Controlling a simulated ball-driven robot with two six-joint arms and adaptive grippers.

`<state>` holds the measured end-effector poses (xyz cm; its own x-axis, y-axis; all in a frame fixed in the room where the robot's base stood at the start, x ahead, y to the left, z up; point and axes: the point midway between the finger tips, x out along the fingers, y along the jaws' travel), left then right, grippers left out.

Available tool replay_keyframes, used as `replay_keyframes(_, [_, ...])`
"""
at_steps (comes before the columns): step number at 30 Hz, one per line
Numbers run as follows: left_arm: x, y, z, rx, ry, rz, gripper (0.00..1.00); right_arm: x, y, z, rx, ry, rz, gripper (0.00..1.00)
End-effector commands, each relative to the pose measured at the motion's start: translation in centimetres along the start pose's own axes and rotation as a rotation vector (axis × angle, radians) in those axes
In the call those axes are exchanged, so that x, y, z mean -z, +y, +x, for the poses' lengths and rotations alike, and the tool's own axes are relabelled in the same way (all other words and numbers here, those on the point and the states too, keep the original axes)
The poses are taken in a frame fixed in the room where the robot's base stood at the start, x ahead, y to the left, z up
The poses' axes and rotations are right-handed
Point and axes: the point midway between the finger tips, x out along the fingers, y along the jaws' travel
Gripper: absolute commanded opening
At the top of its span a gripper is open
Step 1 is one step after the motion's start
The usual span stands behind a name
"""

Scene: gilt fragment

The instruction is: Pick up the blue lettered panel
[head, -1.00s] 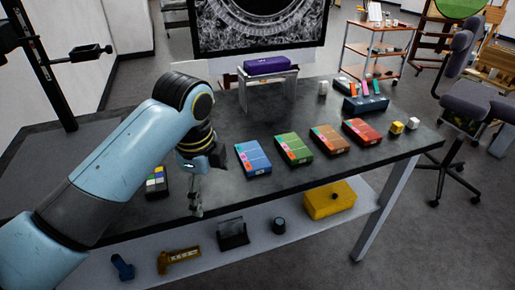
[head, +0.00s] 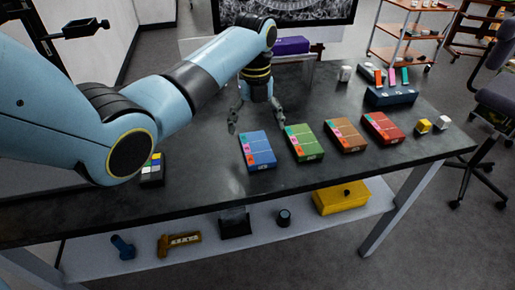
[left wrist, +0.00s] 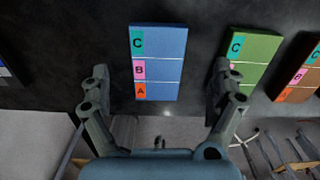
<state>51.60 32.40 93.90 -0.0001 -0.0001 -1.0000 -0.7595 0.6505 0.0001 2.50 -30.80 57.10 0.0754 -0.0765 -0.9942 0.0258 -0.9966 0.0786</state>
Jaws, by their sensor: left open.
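The blue lettered panel (head: 257,150) lies flat on the dark table, leftmost in a row of coloured panels. In the left wrist view the blue panel (left wrist: 165,62) shows tabs C, B and A along its left edge. My left gripper (head: 255,122) is open and empty, above and just behind the blue panel in the head view. In the left wrist view its fingers (left wrist: 160,92) are spread, one on each side of the panel's lower end, with the right finger close to the green panel. My right gripper is not in view.
Green (head: 303,142), brown (head: 345,135) and red (head: 381,128) panels continue the row to the right. A purple box (head: 291,45) and a dark blue block with coloured tabs (head: 391,96) stand behind. The shelf below holds a yellow box (head: 341,198).

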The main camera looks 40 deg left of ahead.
Motion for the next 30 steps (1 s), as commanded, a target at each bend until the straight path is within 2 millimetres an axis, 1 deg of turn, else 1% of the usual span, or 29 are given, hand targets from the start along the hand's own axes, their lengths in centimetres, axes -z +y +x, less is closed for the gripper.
replay_keyframes(6, [0.3, 0.3, 3.1, -0.003, 0.003, -0.002, 0.94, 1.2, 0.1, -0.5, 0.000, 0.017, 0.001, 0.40])
replay_keyframes(9, [0.3, 0.3, 4.5, -0.002, 0.003, -0.002, 0.94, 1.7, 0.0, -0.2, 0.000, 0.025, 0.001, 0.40])
replay_keyframes(12, [0.3, 0.2, 5.1, -0.001, 0.001, -0.001, 0.94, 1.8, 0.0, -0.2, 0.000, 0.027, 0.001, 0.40])
replay_keyframes(18, [0.2, 0.2, 5.1, -0.001, 0.000, -0.001, 0.94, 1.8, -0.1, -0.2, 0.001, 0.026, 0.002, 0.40])
replay_keyframes(30, [0.2, 0.2, 5.1, -0.001, 0.000, -0.001, 0.42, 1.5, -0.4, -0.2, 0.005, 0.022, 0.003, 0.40])
